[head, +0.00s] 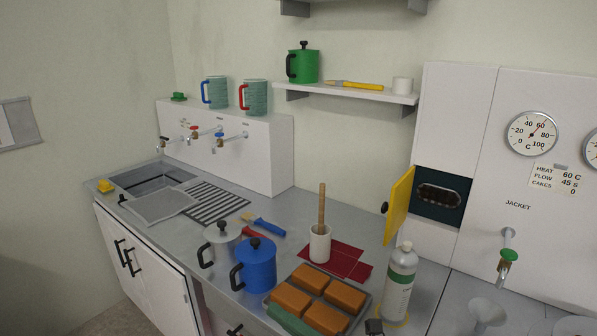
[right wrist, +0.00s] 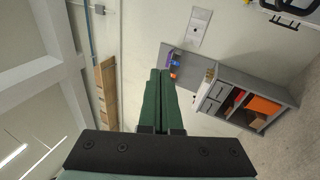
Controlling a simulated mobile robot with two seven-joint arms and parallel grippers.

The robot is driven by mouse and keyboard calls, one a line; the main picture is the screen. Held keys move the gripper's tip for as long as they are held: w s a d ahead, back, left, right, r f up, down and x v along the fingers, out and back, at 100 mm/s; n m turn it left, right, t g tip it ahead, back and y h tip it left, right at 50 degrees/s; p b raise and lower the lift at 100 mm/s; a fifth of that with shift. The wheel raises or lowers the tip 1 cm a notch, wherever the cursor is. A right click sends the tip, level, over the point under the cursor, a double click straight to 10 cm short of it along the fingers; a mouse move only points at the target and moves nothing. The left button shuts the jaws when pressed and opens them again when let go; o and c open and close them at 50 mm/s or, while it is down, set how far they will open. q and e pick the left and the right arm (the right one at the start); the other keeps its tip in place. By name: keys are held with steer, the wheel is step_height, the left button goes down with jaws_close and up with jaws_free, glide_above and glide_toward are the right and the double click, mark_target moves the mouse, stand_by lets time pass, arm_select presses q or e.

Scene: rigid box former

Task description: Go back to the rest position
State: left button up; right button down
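My right gripper (head: 276,311) shows at the bottom of the head view, its green fingers crossing in front of the near corner of a tray. In the right wrist view, its two green fingers (right wrist: 159,74) lie side by side, closed together with nothing visible between them. They point toward a far wall. My left gripper is not in view.
The tray (head: 368,300) holds orange blocks. A blue lidded pot (head: 256,266), a white bottle (head: 399,285) and a white mortar (head: 320,245) stand near it. A yellow door (head: 399,207) stands open. The wrist view shows a grey shelf unit (right wrist: 272,83).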

steer(key=s+d+f+m+t+h, duration=0.1)
steer(key=d+f+m+t+h, duration=0.1)
steer(key=d+f+m+h, duration=0.6)
steer(key=s+d+f+m+t+h, duration=0.1)
steer(key=d+f+m+t+h, duration=0.2)
steer(key=f+m, duration=0.75)
steer(key=s+d+f+m+g+h, duration=0.3)
steer(key=s+d+f+m, duration=0.1)
steer(key=s+f+m, duration=0.1)
steer(key=s+d+f+m+g+h, duration=0.3)
steer(key=s+f+m, duration=0.3)
steer(key=s+f, duration=0.2)
steer(key=shift+s+d+f+g, duration=0.3)
steer(key=shift+s+d, duration=0.4)
steer(key=shift+s, duration=0.4)
